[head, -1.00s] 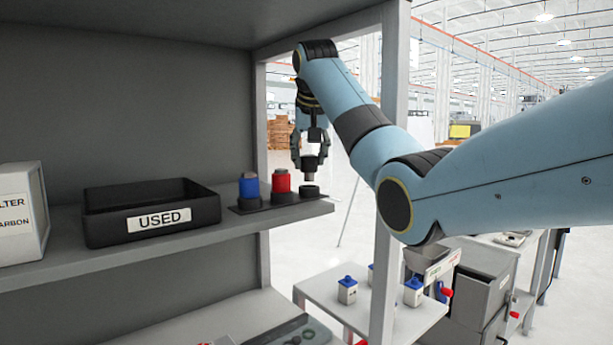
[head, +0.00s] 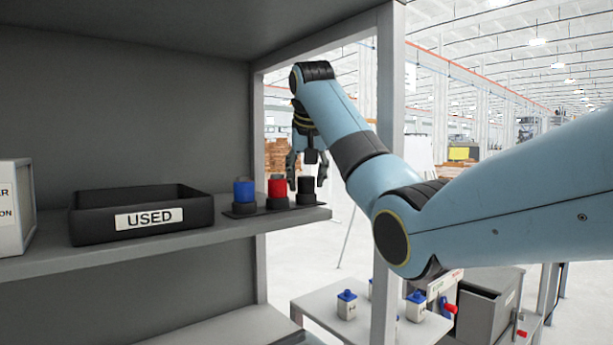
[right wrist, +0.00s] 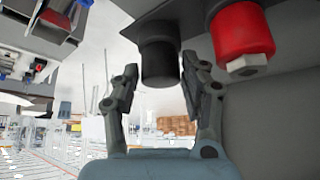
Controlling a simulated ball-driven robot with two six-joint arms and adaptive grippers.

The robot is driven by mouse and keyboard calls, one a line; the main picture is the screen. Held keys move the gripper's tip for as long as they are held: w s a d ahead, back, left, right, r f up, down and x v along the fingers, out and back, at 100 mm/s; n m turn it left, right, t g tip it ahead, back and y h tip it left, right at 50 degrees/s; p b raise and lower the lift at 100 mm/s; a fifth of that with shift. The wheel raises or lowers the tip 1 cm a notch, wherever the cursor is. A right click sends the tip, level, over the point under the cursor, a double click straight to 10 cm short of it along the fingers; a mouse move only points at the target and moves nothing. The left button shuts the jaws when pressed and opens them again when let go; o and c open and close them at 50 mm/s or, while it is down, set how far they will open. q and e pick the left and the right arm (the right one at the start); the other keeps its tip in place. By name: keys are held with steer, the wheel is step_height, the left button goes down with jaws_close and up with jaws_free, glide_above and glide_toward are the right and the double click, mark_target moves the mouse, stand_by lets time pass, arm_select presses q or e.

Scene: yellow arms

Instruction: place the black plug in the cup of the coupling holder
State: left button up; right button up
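The black plug (head: 306,184) stands upright in the right-hand cup (head: 307,200) of the coupling holder (head: 238,213), on the shelf's right end. It shows in the right wrist view (right wrist: 160,64) between my fingers, with small gaps on both sides. My right gripper (head: 306,182) is open, pointing down around and just above the plug. The blue plug (head: 244,192) and red plug (head: 276,186) stand in the other two cups. The red one also shows in the right wrist view (right wrist: 241,32), close beside my finger. My left gripper is not in view.
A black bin marked USED (head: 88,222) stands left of the holder on the shelf (head: 200,238). A white box (head: 12,210) is at the far left. A low table (head: 330,308) with blue-topped items is below.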

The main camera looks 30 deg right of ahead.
mark_target(306, 176)
steer(key=shift+o, duration=1.1)
steer(key=shift+r, duration=0.25)
steer(key=b+v, duration=0.1)
steer(key=v, duration=0.3)
steer(key=p+v, duration=0.1)
steer(key=v, duration=0.2)
steer(key=shift+s+a+r+p, duration=0.1)
steer(key=shift+s+r+p, duration=0.1)
steer(key=shift+p, duration=0.2)
steer(key=shift+f, duration=0.1)
